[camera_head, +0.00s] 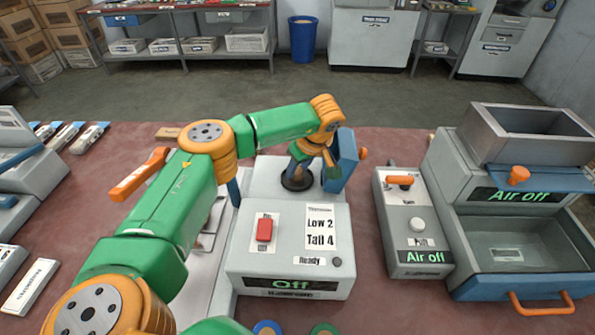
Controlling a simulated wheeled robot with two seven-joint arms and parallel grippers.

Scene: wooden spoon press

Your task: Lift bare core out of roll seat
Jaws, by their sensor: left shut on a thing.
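My left arm reaches from the lower left over a grey machine (290,248) with an "Off" display and a panel reading "Low 2, Tail 4". My left gripper (301,168) points down at the back of this machine, over a dark round seat (297,184). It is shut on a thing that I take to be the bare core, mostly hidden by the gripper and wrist. I cannot tell whether the core is still in the seat or clear of it. A blue plate (345,160) stands just right of the gripper. My right gripper is not in view.
A grey control box (412,225) and a large hopper machine (515,200), both showing "Air off", stand at right. An orange lever (140,174) is at left. Blue (267,327) and green (323,328) round things show at the bottom edge. Red tabletop is clear behind the machine.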

